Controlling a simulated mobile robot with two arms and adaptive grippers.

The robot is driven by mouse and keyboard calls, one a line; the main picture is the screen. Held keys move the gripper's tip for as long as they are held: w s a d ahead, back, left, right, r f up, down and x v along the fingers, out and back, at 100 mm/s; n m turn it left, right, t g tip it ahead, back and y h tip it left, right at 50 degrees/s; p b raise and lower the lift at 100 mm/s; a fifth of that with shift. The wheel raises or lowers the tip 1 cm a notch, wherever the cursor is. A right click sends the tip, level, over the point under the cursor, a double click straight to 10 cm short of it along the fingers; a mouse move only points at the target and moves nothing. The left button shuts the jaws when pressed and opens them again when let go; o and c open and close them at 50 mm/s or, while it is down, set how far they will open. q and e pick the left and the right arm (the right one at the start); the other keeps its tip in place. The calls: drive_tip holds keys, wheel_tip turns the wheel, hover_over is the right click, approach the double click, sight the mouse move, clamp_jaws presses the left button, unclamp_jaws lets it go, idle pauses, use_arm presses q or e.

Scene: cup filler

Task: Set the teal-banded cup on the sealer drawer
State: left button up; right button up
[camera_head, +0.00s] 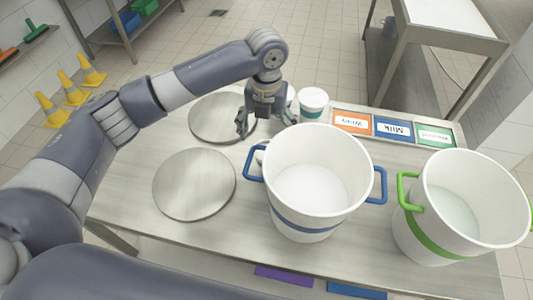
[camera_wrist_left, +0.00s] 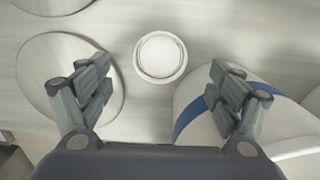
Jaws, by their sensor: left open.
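The teal-banded cup (camera_head: 312,104) is white and stands upright on the metal table (camera_head: 140,205), behind the blue-banded bucket. My left gripper (camera_head: 266,124) is open and empty, pointing down just left of the cup in the head view. Its two spread fingers also show in the left wrist view (camera_wrist_left: 160,80). I cannot make out a sealer drawer in either view. My right gripper is not in view.
A white bucket with blue handles (camera_head: 310,215) stands close in front of the cup. A green-handled bucket (camera_head: 433,240) stands at right. Orange, blue and green labels (camera_head: 393,128) lie right of the cup. Two round metal plates (camera_head: 194,184) lie at left, bare.

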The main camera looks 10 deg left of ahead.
sight(266, 150)
use_arm(q)
drive_tip(key=shift+f+p, duration=0.55)
drive_tip(key=shift+f, duration=2.25)
drive_tip(key=c, duration=1.4)
drive_tip(key=shift+o, duration=0.2)
drive_tip(key=shift+r, duration=0.1)
